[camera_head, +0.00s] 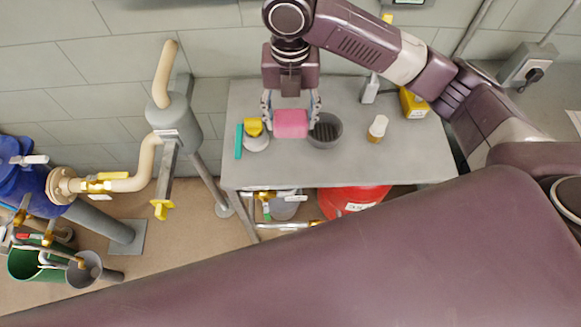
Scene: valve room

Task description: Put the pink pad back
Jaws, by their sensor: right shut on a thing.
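The pink pad (291,124) is between the fingertips of my right gripper (291,112), which is shut on it. The gripper points down over the grey table (390,163), and the pad is at its tips. I cannot tell whether the pad touches the table. A dark grey round bowl (325,131) with a ridged inside is just right of the pad. A white round dish with a yellow piece (254,128) is just left of it. My left gripper is not in view.
A teal bar (239,141) lies at the table's left. A small bottle with a white cap (377,128), a white bottle (370,90) and a yellow box (413,103) stand to the right. The table's front right is clear.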

